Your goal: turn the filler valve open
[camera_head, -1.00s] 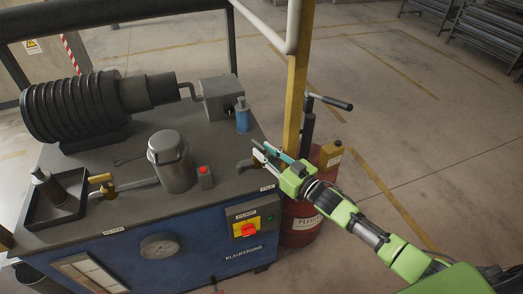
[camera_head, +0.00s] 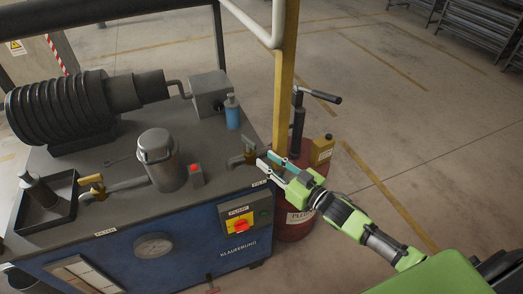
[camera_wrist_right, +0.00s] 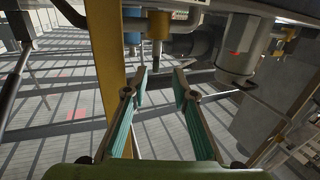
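My left gripper is not in view.
Another yellow-handled valve (camera_head: 92,180) is at the left, beside a metal canister (camera_head: 160,160). A yellow post (camera_head: 284,85) and red drum (camera_head: 297,222) are close to my right gripper.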

